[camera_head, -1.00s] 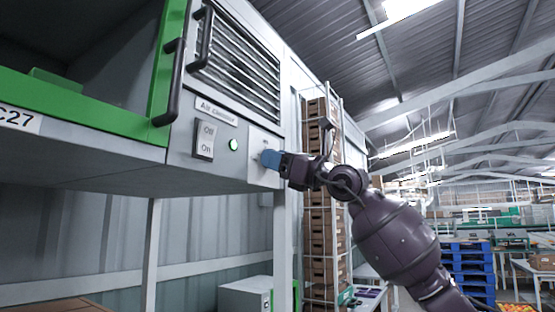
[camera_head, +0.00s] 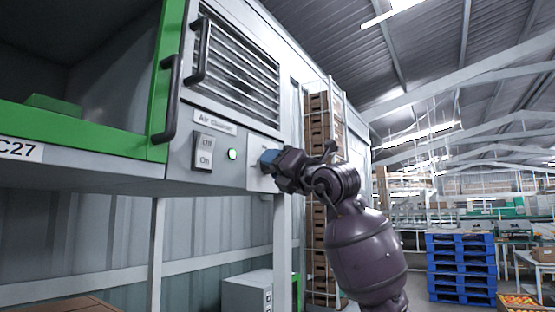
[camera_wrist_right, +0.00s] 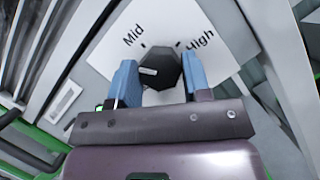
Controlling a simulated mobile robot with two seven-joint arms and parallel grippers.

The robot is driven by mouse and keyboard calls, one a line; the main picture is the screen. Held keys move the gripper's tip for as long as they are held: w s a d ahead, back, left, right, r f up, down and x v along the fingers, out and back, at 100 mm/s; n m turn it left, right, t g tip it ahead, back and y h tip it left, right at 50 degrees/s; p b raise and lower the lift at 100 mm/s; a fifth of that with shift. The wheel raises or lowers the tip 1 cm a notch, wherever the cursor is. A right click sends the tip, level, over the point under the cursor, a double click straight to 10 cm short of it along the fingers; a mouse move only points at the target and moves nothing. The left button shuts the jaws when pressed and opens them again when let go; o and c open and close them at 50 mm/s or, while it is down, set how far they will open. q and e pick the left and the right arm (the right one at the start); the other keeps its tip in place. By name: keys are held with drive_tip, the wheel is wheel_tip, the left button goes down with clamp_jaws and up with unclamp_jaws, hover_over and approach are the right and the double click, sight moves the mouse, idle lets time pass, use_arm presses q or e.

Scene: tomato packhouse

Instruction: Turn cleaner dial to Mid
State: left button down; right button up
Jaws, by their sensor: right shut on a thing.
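The air cleaner (camera_head: 216,122) is a grey panel at the upper left in the head view, with a white dial plate near its right edge. My right gripper (camera_head: 268,160) is at that plate, its blue fingers hiding the dial there. In the right wrist view, the dark dial (camera_wrist_right: 160,66) sits between the two blue fingers of the right gripper (camera_wrist_right: 160,80), which are shut on it. The white dial plate (camera_wrist_right: 215,30) shows "Mid" to the upper left and "High" to the upper right. A pale mark shows on the dial's face; its exact pointing is unclear. My left gripper is not in view.
An Off/On rocker switch (camera_head: 203,152) and a lit green lamp (camera_head: 232,154) are left of the dial. A black handle (camera_head: 170,100) sits on the green-framed door. A crate rack (camera_head: 318,215) stands behind my arm. Blue pallets (camera_head: 461,265) are at the right.

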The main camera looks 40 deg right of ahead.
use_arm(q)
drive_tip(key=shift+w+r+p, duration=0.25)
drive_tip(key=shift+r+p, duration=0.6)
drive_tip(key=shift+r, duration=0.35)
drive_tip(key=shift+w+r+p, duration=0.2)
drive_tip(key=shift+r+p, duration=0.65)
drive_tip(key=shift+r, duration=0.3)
use_arm(e)
drive_tip(key=shift+s+r+m+g+h, duration=0.1)
drive_tip(key=shift+m+g+h, duration=0.5)
drive_tip(key=shift+m, duration=1.4)
drive_tip(key=shift+r+m+g+h, duration=0.15)
drive_tip(key=shift+m+h, duration=0.85)
drive_tip(key=shift+m, duration=1)
drive_tip(key=shift+f, duration=0.1)
drive_tip(key=o, duration=0.9)
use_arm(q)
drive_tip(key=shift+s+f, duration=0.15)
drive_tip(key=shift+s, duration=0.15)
